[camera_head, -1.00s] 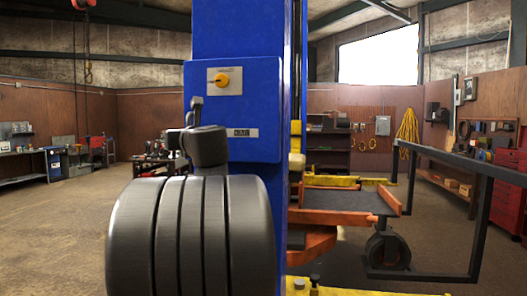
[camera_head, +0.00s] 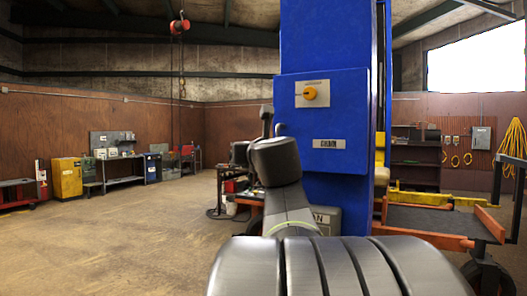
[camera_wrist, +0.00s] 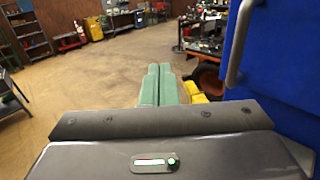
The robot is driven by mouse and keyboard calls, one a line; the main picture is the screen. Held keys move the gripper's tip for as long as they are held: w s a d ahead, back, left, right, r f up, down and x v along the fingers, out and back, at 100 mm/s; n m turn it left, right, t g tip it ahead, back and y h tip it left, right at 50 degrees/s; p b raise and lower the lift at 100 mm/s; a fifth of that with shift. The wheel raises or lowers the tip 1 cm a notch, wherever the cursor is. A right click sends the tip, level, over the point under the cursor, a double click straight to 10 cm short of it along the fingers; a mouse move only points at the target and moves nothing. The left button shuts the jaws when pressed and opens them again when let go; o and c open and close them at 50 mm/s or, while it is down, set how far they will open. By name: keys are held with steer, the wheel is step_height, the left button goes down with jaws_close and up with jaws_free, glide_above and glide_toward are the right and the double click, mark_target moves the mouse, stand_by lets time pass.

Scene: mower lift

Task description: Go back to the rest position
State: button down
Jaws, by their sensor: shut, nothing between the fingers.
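My gripper (camera_wrist: 158,84) shows in the wrist view as two green fingers side by side, shut with nothing between them. It points out over open floor, left of the blue lift column. In the head view my dark arm stands in front of the blue column (camera_head: 325,40), and the gripper's fingers cannot be made out there. The blue control box (camera_head: 322,115) on the column carries a yellow knob (camera_head: 310,93) on a pale plate. The column and a grey handle (camera_wrist: 240,45) also show at the right of the wrist view, apart from the fingers.
An orange and black lift platform (camera_head: 425,222) stands right of the column. A cluttered workbench (camera_head: 228,190) stands behind my arm. A yellow cabinet (camera_head: 67,178) and a grey bench (camera_head: 122,170) line the far left. The floor (camera_head: 120,240) at left is clear.

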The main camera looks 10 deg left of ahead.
steer(key=shift+s+a, duration=0.3)
steer(key=shift+s, duration=0.45)
steer(key=shift+s+a, duration=0.3)
steer(key=shift+s, duration=0.4)
steer(key=shift+w, duration=0.1)
steer(key=w+d, duration=0.4)
steer(key=w, duration=0.7)
steer(key=shift+d+p, duration=0.3)
steer(key=shift+p, duration=0.05)
steer(key=shift+w+f, duration=0.15)
